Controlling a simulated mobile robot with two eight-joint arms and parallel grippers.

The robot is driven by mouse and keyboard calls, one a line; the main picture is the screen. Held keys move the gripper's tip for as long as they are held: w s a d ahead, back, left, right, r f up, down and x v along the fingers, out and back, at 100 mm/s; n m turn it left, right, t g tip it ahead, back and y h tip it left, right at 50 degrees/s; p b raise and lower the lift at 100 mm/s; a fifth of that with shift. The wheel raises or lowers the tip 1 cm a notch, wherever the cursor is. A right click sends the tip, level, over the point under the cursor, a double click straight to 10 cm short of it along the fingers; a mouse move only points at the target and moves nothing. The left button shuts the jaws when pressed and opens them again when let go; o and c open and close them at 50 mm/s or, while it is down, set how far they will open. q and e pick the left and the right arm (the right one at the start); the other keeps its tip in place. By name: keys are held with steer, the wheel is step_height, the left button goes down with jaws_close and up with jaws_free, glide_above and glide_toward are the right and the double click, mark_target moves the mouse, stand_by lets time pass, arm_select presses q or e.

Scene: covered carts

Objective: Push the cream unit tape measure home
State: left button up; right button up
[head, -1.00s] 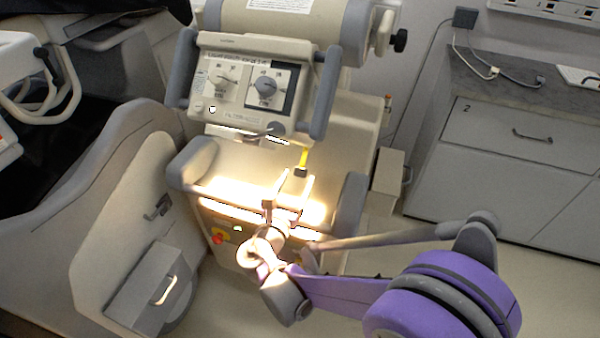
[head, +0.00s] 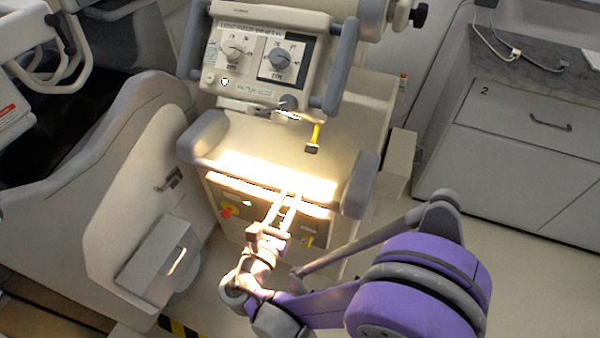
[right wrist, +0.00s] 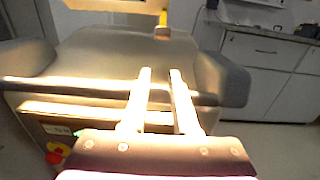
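The tape measure shows as a short yellow strip with a dark end (head: 314,139), hanging below the cream unit's control panel (head: 270,60). Its case cannot be made out. In the right wrist view a small brownish block (right wrist: 162,33), probably the tape's end, lies beyond my fingertips. My right gripper (head: 291,194) is in front of the cream unit, below the tape and apart from it. Its two fingers point toward the unit with an empty gap between them, also in the right wrist view (right wrist: 160,72). My left gripper is out of view.
A brightly lit ledge (head: 270,175) crosses the unit's front between two grey padded arms (head: 359,185). Below it is a panel with a red and yellow knob (head: 228,211). A cream cart (head: 140,190) stands close at left. A drawer cabinet (head: 520,130) is at right.

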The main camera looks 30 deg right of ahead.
mark_target(312, 149)
steer(key=shift+s+a+f, duration=0.5)
steer(key=shift+a+f, duration=0.2)
steer(key=shift+f, duration=0.1)
steer(key=shift+c, duration=1.1)
steer(key=shift+d, duration=0.1)
jaws_close()
steer(key=x, duration=0.9)
steer(key=shift+d+b, duration=0.3)
steer(key=shift+b, duration=0.05)
steer(key=shift+w+d+r, duration=0.5)
steer(key=shift+d+r, duration=0.05)
steer(key=shift+r, duration=0.15)
steer(key=shift+w+d+r, duration=0.5)
steer(key=shift+r, duration=0.25)
